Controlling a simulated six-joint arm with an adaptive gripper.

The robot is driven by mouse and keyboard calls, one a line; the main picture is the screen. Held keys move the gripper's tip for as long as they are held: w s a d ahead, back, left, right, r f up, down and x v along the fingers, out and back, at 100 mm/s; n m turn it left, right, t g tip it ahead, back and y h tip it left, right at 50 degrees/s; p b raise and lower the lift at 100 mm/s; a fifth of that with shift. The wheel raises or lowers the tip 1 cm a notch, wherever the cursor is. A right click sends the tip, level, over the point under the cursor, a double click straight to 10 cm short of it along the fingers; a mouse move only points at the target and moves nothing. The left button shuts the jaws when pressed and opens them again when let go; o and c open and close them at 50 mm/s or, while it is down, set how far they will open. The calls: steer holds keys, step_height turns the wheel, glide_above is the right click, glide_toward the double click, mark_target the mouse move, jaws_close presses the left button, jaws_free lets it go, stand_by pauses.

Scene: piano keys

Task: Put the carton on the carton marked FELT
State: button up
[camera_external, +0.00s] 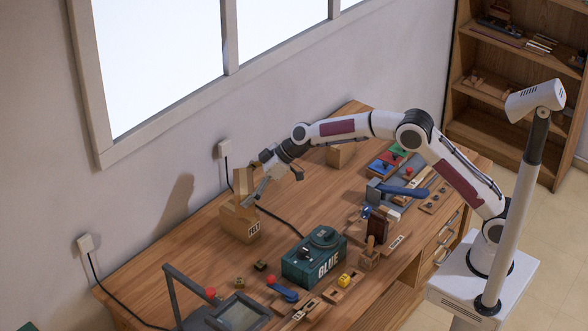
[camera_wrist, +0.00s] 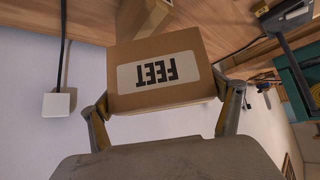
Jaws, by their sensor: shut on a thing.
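My gripper (camera_external: 252,187) is shut on a brown carton (camera_external: 241,182). In the wrist view this held carton (camera_wrist: 165,73) sits between both fingers, its pale label upside down and seeming to read FEET. Another brown carton (camera_external: 238,223) stands on the bench below it, with a small label that seems to read FELT. The held carton is right above this lower carton; I cannot tell whether they touch. In the wrist view part of a brown carton (camera_wrist: 145,14) shows behind the held one.
A green GLUE box (camera_external: 313,258) stands to the right on the wooden bench (camera_external: 205,270). A grey-framed device (camera_external: 238,315) and several small parts lie in front. Another brown box (camera_external: 341,154) is at the back. The wall and a cable are close on the left.

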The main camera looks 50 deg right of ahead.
steer(key=shift+f, duration=0.35)
steer(key=shift+f, duration=0.15)
steer(key=shift+f, duration=1.75)
steer(key=shift+f, duration=0.15)
steer(key=o, duration=1.1)
steer(key=shift+s+d+r, duration=0.2)
steer(key=shift+d+r, duration=0.05)
steer(key=shift+r, duration=0.3)
steer(key=v, duration=1.1)
